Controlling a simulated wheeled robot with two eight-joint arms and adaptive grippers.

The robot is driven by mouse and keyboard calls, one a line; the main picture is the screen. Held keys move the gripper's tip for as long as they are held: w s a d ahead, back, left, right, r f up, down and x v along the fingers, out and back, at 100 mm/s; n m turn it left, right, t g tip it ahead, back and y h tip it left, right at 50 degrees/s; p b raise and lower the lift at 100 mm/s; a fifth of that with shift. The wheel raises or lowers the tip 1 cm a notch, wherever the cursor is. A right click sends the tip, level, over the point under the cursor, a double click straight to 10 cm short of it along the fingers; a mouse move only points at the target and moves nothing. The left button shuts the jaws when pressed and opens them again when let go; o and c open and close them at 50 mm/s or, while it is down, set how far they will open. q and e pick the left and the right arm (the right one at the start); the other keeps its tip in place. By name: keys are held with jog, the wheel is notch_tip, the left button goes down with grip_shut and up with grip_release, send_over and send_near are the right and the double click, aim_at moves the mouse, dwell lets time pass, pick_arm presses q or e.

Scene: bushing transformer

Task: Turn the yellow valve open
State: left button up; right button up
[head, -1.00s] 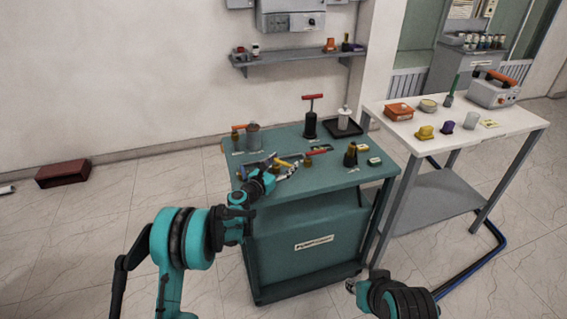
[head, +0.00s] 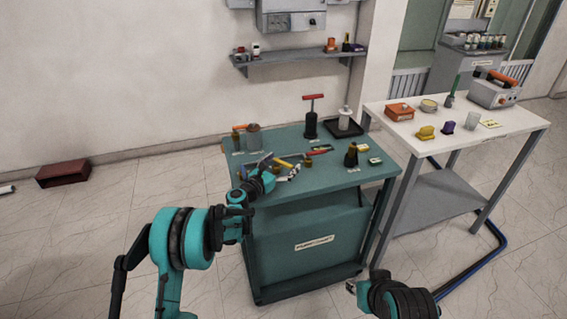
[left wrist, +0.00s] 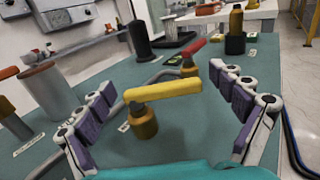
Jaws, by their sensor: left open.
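The yellow valve handle (left wrist: 165,91) is a bar on a brass body (left wrist: 143,122) that stands on the green bench top. It lies roughly crosswise in the left wrist view, and it also shows small in the head view (head: 283,163). My left gripper (left wrist: 162,82) is open, with its purple-padded fingers at either side of the yellow handle and a gap on both sides. In the head view the left gripper (head: 279,167) is low over the bench top, partly hiding the valve's base. My right gripper (head: 351,287) is at the bottom, away from the bench, its jaws unclear.
A red-handled valve (left wrist: 190,60) stands just behind the yellow one. A grey cylinder (left wrist: 50,90) is at the left, and a dark brass-topped fitting (left wrist: 235,35) at the back right. A white table (head: 510,138) with several small items stands right of the bench.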

aim_at(284, 162)
pick_arm(q)
notch_tip(284, 162, up, 10)
jog(key=shift+f, duration=0.1)
dwell(0.4)
